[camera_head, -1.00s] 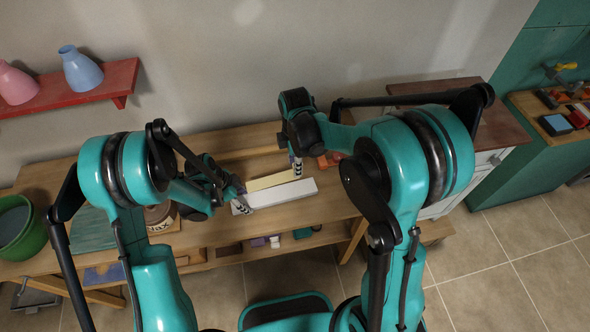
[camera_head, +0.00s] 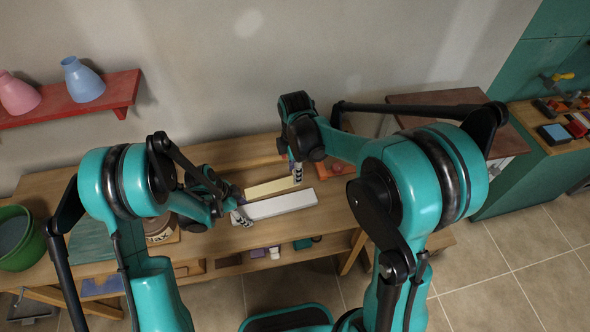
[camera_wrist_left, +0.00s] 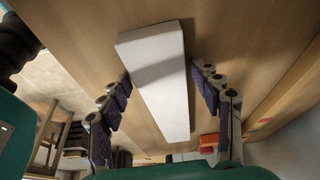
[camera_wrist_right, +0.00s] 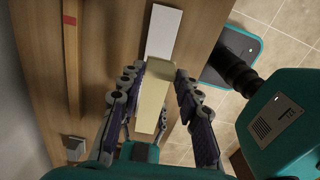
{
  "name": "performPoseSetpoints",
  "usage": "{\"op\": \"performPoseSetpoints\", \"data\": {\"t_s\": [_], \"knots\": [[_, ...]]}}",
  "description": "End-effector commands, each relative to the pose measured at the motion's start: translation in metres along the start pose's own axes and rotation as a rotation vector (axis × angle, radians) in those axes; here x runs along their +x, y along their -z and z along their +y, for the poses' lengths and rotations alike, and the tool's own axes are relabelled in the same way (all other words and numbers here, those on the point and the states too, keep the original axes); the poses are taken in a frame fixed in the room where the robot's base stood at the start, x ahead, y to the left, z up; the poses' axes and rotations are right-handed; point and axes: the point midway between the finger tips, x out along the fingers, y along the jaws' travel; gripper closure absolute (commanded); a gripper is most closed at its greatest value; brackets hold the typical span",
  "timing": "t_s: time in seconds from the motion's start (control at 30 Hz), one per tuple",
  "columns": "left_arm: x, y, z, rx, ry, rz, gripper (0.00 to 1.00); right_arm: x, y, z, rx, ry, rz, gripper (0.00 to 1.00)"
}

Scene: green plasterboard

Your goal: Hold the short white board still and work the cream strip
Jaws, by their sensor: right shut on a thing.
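The short white board (camera_head: 280,206) lies flat on the wooden bench. My left gripper (camera_head: 238,207) is at its left end. In the left wrist view the white board (camera_wrist_left: 160,75) runs between the two fingers, with a gap on each side, so this gripper is open. The cream strip (camera_head: 268,187) lies just behind the board, roughly parallel to it. My right gripper (camera_head: 296,172) is at the strip's right end. In the right wrist view it is shut on the cream strip (camera_wrist_right: 151,100), with the white board (camera_wrist_right: 164,32) beyond.
An orange-red block (camera_head: 338,166) is on the bench right of the right gripper. A red wall shelf (camera_head: 75,98) holds two vases. The bench's lower shelf carries several small items.

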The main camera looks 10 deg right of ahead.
Motion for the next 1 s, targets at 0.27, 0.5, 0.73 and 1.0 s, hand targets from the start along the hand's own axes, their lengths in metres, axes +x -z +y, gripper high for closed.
{"op": "performPoseSetpoints", "data": {"t_s": [0.27, 0.5, 0.73, 1.0], "knots": [[0.0, 0.0, 0.0, 0.0, 0.0, 0.0, 0.25, 0.0, 0.0, 0.0, 0.0, 0.0, 0.0, 0.85], [-0.02, 0.0, 0.0, -0.002, 0.001, 0.0, 0.25, 0.0, 0.0, 0.0, 0.0, 0.0, 0.0, 0.85], [-0.069, 0.0, 0.0, -0.002, 0.001, 0.0, 0.25, 0.0, 0.0, 0.0, 0.0, 0.0, 0.0, 0.85], [-0.112, 0.0, 0.0, -0.001, 0.0, 0.0, 0.25, 0.0, 0.0, 0.0, 0.0, 0.0, 0.0, 0.85]]}}
